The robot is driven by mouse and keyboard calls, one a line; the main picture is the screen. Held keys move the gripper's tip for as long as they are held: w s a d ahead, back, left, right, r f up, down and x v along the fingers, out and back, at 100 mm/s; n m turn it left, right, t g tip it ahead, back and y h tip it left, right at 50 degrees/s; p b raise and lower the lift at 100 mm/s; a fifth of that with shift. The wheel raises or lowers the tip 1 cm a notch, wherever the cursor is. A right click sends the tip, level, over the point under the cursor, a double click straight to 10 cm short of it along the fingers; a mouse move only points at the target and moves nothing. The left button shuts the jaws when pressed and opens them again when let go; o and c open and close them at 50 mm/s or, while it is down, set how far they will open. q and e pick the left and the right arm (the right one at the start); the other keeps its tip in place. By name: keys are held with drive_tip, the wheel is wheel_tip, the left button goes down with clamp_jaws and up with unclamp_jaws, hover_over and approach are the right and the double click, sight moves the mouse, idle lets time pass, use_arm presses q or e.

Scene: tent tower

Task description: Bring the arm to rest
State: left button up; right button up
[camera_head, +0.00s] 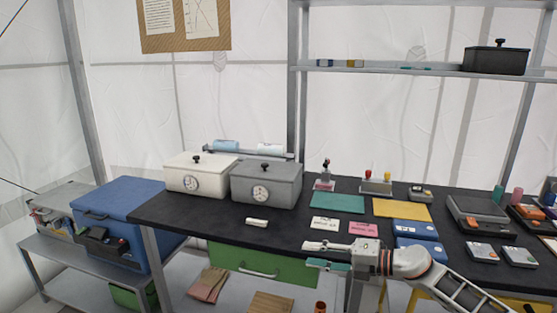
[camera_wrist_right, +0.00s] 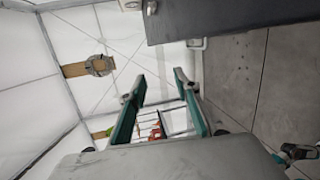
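My right arm (camera_head: 458,291) comes in from the lower right of the head view and reaches left along the front of the black table (camera_head: 290,226). My right gripper (camera_head: 308,254) points left at the table's front edge, with its two fingers apart and nothing between them. In the right wrist view, the same gripper (camera_wrist_right: 158,88) shows two separated green-edged fingers with an empty gap. Only distant background shows behind that gap. My left gripper is in neither view.
White and grey boxes with dials (camera_head: 266,184) stand at the back left of the table. Coloured cards and blue cases (camera_head: 415,229) lie near the right gripper. A green drawer (camera_head: 262,264) is under the tabletop. A blue cooler (camera_head: 118,200) stands at left.

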drive_tip(key=s+a+f+m+t, duration=0.4)
drive_tip(key=s+m, duration=0.2)
drive_tip(key=s+d+f+m+h, duration=0.4)
drive_tip(key=s+f+m, duration=0.3)
drive_tip(key=s+f, duration=0.1)
drive_tip(key=s+d+f+m+h, duration=0.4)
drive_tip(key=s+f+m, duration=0.3)
drive_tip(key=s, duration=0.4)
drive_tip(key=s+d+f+m+h, duration=0.3)
drive_tip(key=s+d+f+m, duration=0.3)
drive_tip(key=s+f, duration=0.4)
drive_tip(key=shift+s+d+m+h, duration=0.15)
drive_tip(key=shift+s+m+h, duration=0.2)
drive_tip(key=shift+m, duration=0.45)
drive_tip(key=shift+w, duration=0.2)
